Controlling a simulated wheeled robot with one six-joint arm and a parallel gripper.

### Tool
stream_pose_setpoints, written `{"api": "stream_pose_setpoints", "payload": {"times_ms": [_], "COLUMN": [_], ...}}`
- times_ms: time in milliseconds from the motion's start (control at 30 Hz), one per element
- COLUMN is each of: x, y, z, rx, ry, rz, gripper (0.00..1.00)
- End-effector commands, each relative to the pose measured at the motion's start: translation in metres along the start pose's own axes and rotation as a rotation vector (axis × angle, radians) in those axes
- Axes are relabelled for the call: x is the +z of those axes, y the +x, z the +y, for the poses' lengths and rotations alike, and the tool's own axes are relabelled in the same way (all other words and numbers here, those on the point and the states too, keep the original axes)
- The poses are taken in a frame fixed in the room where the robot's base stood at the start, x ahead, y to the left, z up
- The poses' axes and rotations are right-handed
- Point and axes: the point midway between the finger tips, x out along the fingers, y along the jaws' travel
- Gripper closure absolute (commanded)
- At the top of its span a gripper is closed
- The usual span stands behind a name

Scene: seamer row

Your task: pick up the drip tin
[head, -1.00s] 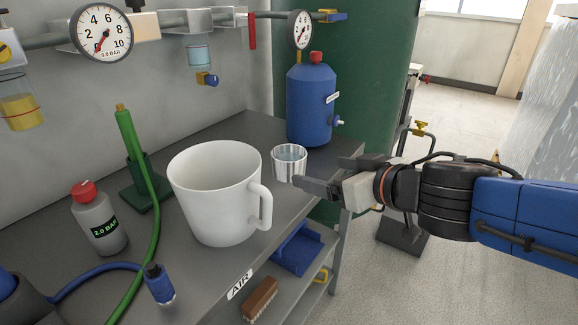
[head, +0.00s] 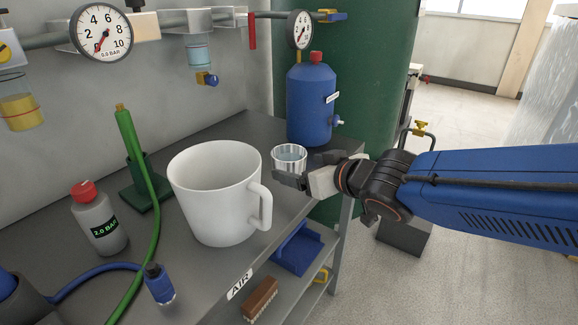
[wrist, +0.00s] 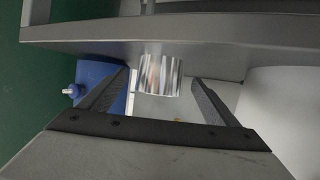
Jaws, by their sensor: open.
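The drip tin is a small ribbed silver cup (head: 289,157) with pale bluish contents. It stands upright on the grey bench near its right edge, between the white mug and the blue canister. In the wrist view the tin (wrist: 160,75) lies ahead, between the two dark fingers. My gripper (head: 303,170) is open at the tin's right side, and one finger passes in front of its lower part in the head view. In the wrist view the fingers (wrist: 160,82) stand apart with gaps on both sides of the tin. I see no contact.
A large white mug (head: 214,205) stands just left of the tin. A blue canister (head: 311,105) with a red cap stands behind it. The bench edge (head: 334,165) is close on the right. A lower shelf holds a blue tray (head: 297,250) and a brush (head: 260,298).

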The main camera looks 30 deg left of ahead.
Motion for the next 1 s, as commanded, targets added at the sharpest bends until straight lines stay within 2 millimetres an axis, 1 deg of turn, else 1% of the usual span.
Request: {"api": "stream_pose_setpoints", "payload": {"times_ms": [267,500,600,733,967,1000], "x": [0.0,-0.002,-0.002,-0.002,-0.002,-0.002], "y": [0.014,0.044,0.053,0.059,0.059,0.059], "z": [-0.001,-0.002,-0.002,-0.001,-0.001,-0.001], "rx": [0.0,0.0,0.0,0.001,0.001,0.001], "ry": [0.0,0.0,0.0,0.001,0.001,0.001], "rz": [-0.001,-0.001,-0.001,-0.001,-0.001,-0.001], "gripper": [0.16,0.16,0.16,0.16,0.16,0.23]}}
